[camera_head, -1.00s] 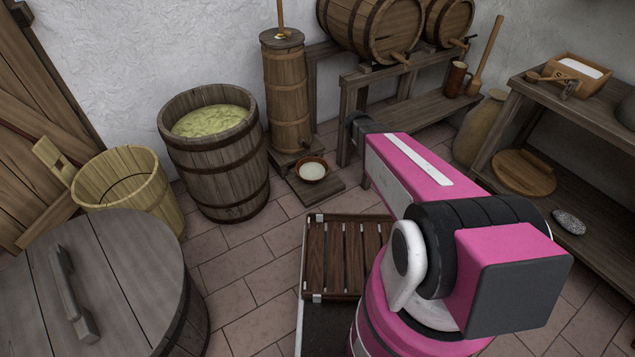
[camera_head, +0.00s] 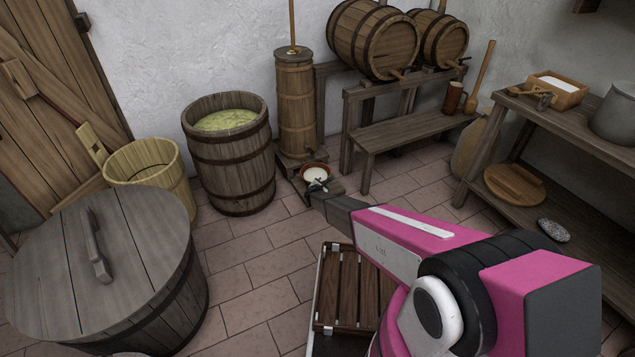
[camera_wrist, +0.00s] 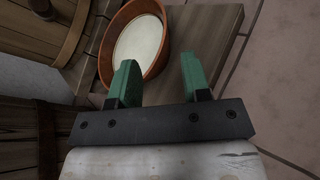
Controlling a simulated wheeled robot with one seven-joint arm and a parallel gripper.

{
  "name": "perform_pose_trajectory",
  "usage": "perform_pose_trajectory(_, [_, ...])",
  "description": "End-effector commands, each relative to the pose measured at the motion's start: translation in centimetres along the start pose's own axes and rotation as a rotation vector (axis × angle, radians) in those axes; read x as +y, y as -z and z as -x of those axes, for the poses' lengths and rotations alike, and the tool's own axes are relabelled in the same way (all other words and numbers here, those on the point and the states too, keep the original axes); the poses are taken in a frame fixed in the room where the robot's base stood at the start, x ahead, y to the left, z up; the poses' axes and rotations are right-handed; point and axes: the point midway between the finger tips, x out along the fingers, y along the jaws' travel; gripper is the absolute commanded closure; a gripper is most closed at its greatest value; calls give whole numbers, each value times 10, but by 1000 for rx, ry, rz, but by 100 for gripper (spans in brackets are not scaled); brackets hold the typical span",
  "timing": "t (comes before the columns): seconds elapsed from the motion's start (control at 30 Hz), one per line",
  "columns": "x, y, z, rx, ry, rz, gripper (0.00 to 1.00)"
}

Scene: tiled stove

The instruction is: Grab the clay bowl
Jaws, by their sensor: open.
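The clay bowl (camera_head: 314,168) is reddish-brown with a whitish content inside. It stands on a low wooden board at the foot of the wooden churn. In the wrist view the clay bowl (camera_wrist: 158,68) lies at the upper middle, partly hidden behind the left finger. My gripper (camera_wrist: 158,78) is open, with two green fingers; the left finger overlaps the bowl's near rim and the right one is to the right of the bowl. In the head view my gripper (camera_head: 318,187) is small and dark at the bowl's near side. Contact cannot be told.
The churn (camera_head: 296,100) rises right behind the bowl. A large barrel (camera_head: 230,165) with greenish content stands to the left. A wooden bench (camera_head: 415,130) with casks above is to the right. Tiled floor (camera_head: 250,260) in front is clear.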

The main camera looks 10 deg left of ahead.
Motion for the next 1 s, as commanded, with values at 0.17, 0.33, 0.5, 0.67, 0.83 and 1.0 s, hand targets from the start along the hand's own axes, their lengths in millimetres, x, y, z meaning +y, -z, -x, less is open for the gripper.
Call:
perform_pose_trajectory(0.17, [0, 0, -24, -2, 2, -3, 56])
perform_pose_trajectory(0.33, [0, 0, -48, -2, 2, -4, 56])
perform_pose_trajectory(0.5, [0, 0, -56, -2, 2, -4, 56])
perform_pose_trajectory(0.67, [1, 4, -74, -2, 2, -4, 56])
perform_pose_trajectory(0.83, [1, 6, -98, -3, 3, -5, 56])
perform_pose_trajectory(1.0, [0, 5, -105, -3, 3, -5, 56])
